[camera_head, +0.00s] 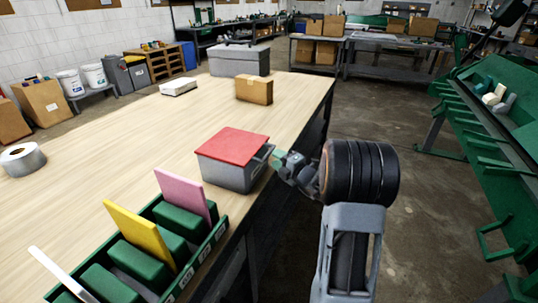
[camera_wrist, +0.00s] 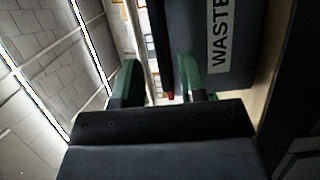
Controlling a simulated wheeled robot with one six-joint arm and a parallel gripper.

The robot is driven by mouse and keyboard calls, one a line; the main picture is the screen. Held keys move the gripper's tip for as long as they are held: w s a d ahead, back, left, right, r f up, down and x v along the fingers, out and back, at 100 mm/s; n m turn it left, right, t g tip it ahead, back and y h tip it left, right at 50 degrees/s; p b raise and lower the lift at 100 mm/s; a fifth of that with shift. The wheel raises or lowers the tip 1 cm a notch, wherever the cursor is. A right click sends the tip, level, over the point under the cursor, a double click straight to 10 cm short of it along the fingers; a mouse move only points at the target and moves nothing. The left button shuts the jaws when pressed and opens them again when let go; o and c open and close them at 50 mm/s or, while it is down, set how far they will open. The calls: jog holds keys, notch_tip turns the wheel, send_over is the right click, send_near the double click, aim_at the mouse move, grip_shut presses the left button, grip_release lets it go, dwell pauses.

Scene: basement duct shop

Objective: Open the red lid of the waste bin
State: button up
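The waste bin (camera_head: 228,176) is a grey box on the wooden bench, near its right edge. Its flat red lid (camera_head: 232,145) lies over the top and looks closed. In the wrist view the dark bin wall (camera_wrist: 245,55) with a white "WASTE" label fills the upper right, and a small red strip shows between the fingers. My gripper (camera_head: 277,157) is at the right side of the bin, close to the lid's edge. In the wrist view its two green fingers (camera_wrist: 157,80) stand apart with a gap between them. I cannot tell whether they touch the lid.
A green divider rack (camera_head: 215,238) with pink and yellow panels stands in front of the bin. A cardboard box (camera_head: 254,89) and a grey case (camera_head: 239,60) stand behind it. A tape roll (camera_head: 21,159) lies at the far left. The bench (camera_head: 110,150) left of the bin is clear.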

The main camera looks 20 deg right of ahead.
aim_at(268, 152)
jog(key=shift+x, duration=2.4)
grip_shut()
